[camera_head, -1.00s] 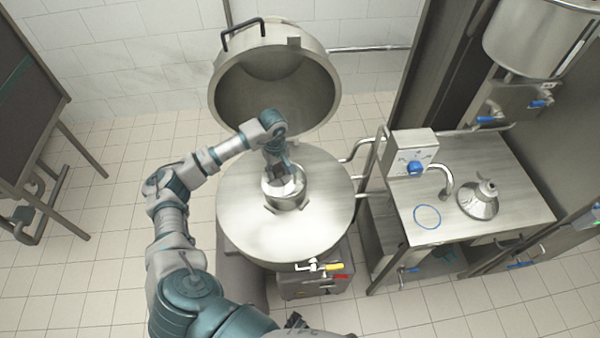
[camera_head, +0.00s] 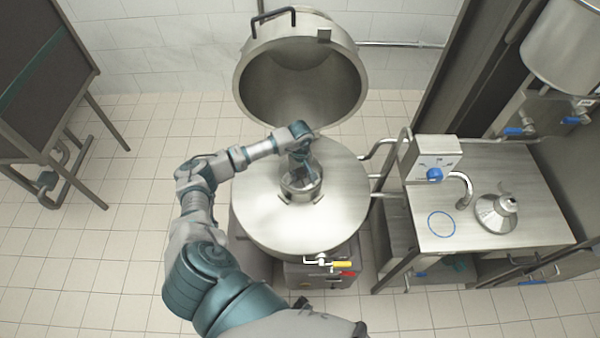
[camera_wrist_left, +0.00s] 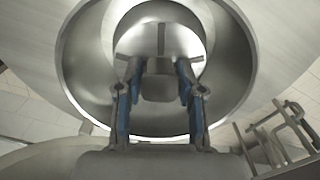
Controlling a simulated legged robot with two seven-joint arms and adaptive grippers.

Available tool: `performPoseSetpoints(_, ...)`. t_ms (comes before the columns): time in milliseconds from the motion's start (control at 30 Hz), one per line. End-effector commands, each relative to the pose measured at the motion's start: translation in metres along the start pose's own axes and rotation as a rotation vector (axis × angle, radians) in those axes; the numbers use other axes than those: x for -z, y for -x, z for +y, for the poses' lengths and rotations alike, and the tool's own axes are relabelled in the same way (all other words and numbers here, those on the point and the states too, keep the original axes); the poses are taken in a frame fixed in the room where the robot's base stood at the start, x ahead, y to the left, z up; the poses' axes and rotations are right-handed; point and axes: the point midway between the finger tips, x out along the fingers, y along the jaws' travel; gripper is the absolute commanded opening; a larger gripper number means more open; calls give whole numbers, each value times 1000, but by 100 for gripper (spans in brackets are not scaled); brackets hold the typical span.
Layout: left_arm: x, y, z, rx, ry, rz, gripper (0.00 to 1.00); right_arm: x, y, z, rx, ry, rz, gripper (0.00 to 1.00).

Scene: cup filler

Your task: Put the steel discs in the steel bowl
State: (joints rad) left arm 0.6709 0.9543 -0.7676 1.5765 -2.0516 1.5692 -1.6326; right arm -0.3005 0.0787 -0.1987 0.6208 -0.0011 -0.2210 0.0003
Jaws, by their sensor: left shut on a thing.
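Whether the disc touches the bowl is hidden. My right gripper is out of view.
A domed steel lid (camera_head: 300,90) stands open behind the vessel. To the right is a steel side table (camera_head: 520,230) with a tap (camera_head: 461,185), a cone-shaped steel part (camera_head: 495,213) and a blue ring mark (camera_head: 441,224). A yellow-handled valve (camera_head: 341,264) sits at the vessel's front.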

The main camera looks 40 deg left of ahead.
Motion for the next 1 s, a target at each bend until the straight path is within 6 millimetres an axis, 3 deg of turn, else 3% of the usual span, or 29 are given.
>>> performPoseSetpoints(133, -1, 0, 2, 0, 0, 2, 0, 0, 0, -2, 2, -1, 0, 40)
performPoseSetpoints(167, -2, -1, 1, 4, -1, 1, 43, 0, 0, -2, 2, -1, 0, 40)
performPoseSetpoints(233, -2, -1, 1, 4, -1, 1, 60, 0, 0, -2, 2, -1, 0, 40)
performPoseSetpoints(267, -2, 0, 1, 4, -1, 1, 63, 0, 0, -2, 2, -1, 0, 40)
performPoseSetpoints(667, 1, 8, 0, 1, -1, 1, 63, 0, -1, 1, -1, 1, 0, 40)
performPoseSetpoints(1000, 0, 79, 1, -1, -1, 4, 63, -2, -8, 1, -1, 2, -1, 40)
